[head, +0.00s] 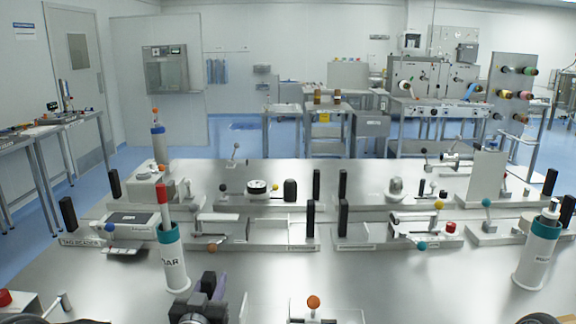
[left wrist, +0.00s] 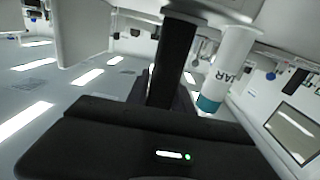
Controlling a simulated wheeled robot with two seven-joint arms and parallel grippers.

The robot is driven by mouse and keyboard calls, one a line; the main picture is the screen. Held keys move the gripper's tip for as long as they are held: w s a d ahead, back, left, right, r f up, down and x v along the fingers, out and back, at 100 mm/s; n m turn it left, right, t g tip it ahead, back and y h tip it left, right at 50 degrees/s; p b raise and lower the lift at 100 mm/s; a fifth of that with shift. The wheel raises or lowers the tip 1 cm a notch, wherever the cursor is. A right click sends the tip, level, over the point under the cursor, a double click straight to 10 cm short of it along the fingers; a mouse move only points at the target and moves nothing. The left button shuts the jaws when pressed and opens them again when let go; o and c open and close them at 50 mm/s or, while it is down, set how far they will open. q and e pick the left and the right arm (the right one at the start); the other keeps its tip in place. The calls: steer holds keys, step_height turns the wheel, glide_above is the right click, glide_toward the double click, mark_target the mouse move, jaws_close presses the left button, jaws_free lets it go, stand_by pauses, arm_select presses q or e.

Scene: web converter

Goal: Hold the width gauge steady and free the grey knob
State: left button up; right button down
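I cannot single out the width gauge. My right gripper is not in view.
The steel table (head: 270,262) carries rows of fixtures with black posts. A white marker holder with a teal band (head: 174,258) stands beside my left gripper, and another (head: 537,255) stands at right. An orange-topped lever (head: 313,303) is at the front edge. The front middle is mostly clear.

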arm_select(q)
steer(key=o, duration=0.4)
steer(key=shift+w+d+r, duration=0.1)
steer(key=shift+r, duration=0.1)
steer(key=s, duration=0.7)
steer(key=shift+s+a, duration=0.25)
steer(key=shift+s, duration=0.1)
